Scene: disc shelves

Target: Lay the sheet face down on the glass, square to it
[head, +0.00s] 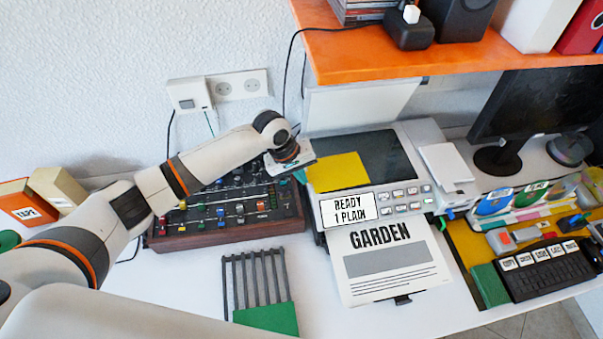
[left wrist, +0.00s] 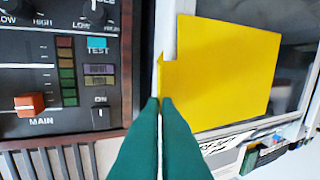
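A plain yellow sheet (head: 338,171) lies over the left front part of the copier's dark glass (head: 378,152). In the left wrist view the yellow sheet (left wrist: 222,70) has a narrow tab at its left edge, and its edges look slightly turned against the glass frame. My left gripper (head: 300,172) is at the sheet's left side; its green fingers (left wrist: 160,100) are together with the tab at their tips. Whether the sheet lies flat or slightly raised is hard to tell. The sheet's underside is hidden. My right gripper is out of view.
The copier lid (head: 358,101) stands open behind the glass, under an orange shelf (head: 440,52). A mixer (head: 228,208) stands left of the copier. A panel (head: 348,208) reads "READY 1 PLAIN". A "GARDEN" page (head: 385,262) lies in front. A slotted rack (head: 258,280) stands nearby.

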